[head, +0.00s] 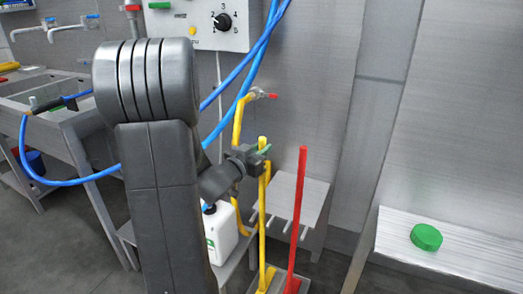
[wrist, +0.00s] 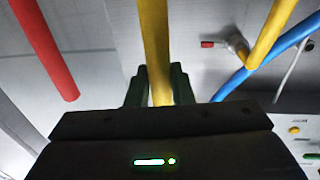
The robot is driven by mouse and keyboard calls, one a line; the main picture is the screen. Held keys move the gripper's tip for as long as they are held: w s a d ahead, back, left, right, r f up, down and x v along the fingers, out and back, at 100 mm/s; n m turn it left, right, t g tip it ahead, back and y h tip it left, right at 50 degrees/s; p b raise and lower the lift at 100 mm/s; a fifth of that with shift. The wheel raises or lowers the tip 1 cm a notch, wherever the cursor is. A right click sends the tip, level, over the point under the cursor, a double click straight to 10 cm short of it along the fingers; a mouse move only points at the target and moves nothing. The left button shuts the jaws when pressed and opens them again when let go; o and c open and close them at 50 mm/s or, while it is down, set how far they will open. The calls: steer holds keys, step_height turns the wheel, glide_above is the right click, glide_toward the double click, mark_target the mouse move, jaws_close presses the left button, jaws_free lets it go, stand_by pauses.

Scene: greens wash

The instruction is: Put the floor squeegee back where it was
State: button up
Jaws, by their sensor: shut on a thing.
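My gripper (head: 258,158) is shut on an upright yellow pole (head: 262,205), near its top. The wrist view shows the yellow pole (wrist: 155,45) between the two dark fingers (wrist: 160,85). A red pole (head: 298,205) stands just to the right of it, apart from the gripper; it also shows in the wrist view (wrist: 45,50). The lower ends of both poles are near the bottom edge of the head view, at a grey base, and their heads cannot be made out. I cannot tell from the shape which pole is the squeegee.
A white canister (head: 221,235) stands to the left. A yellow pipe (head: 239,122) and blue hoses (head: 244,87) run close by.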

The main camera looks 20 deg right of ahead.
steer(key=o, duration=0.8)
steer(key=shift+o, duration=0.2)
steer(key=shift+r, duration=0.2)
steer(key=p+v, duration=0.1)
steer(key=v, duration=1.1)
steer(key=shift+f, duration=0.2)
